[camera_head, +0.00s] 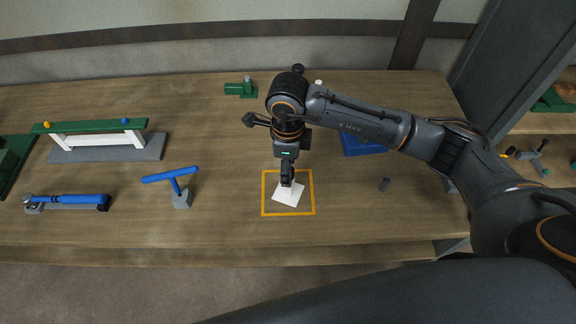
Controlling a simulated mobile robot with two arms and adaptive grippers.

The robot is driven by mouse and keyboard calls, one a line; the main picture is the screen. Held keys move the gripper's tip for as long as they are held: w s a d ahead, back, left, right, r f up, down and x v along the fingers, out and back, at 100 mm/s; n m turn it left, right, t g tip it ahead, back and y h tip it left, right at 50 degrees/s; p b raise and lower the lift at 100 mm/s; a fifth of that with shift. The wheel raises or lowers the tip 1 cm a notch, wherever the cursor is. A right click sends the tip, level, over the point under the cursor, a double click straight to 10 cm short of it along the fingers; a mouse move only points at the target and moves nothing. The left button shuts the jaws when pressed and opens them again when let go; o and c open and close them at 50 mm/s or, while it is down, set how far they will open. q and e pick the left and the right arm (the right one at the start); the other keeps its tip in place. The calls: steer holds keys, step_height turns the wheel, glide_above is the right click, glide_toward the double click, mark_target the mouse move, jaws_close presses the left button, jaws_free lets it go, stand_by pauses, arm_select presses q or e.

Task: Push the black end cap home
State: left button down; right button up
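My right arm reaches in from the right, and its gripper (287,183) points down over a white piece (289,197). The white piece lies slightly turned inside an orange square outline (264,192) on the workbench. The fingertips look close together at the upper edge of the white piece, and they hide part of it. I cannot tell if they touch it or hold something. I cannot make out a black end cap for certain; a small dark cylinder (384,184) stands on the bench right of the square. My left gripper is not in view.
A blue T-handled tool (172,177) stands in a grey block left of the square. A blue-handled tool (72,199) lies farther left. A green-and-white frame (97,139) stands behind it. A green block (240,89) and a blue bin (360,146) are farther back.

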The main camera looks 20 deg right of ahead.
step_height(320, 180, up, 12)
steer(key=shift+f, duration=0.2)
steer(key=shift+f, duration=0.1)
stand_by(0.3)
